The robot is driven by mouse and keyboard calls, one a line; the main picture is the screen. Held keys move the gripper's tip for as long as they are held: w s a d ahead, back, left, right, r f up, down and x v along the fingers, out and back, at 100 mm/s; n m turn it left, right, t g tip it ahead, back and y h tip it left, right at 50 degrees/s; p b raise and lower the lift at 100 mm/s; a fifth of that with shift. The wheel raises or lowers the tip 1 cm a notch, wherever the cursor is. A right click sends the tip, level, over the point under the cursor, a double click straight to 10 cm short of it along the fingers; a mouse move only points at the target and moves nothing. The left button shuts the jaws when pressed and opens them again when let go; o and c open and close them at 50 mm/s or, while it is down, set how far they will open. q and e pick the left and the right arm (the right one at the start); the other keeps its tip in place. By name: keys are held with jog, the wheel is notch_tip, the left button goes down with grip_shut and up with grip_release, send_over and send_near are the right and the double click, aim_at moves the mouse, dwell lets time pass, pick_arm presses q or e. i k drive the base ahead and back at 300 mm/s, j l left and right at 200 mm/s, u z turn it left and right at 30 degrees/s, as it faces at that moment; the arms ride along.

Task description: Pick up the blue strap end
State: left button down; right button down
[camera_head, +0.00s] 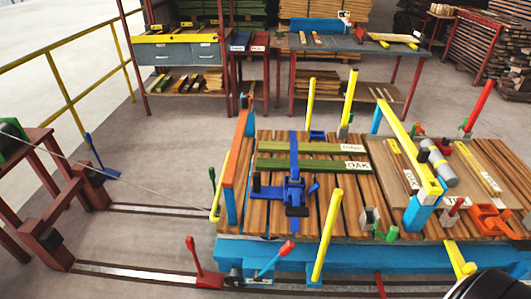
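A blue strap (294,150) runs front to back across two green boards (272,163) on the slatted cart bed. It meets a blue buckle-like fitting (296,196) at the front, with a short blue bar (266,191) reaching left from it. Which part is the strap's loose end is too small to tell. Neither my left nor my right gripper shows fingers in the head view. A dark rounded shape fills the bottom right corner; I cannot tell whether it is mine.
The blue-framed cart (270,251) has upright yellow posts (327,235) around the bed. Red and blue levers (270,262) stand at its front. Floor rails (150,277) run left to a red stand (62,205) with a thin cable. A workbench (180,38) stands behind.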

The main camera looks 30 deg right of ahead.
aim_at(294, 178)
jog(key=i+j+z, duration=0.15)
jog(key=z, duration=0.25)
jog(key=i+j+z, duration=0.1)
jog(key=z, duration=0.3)
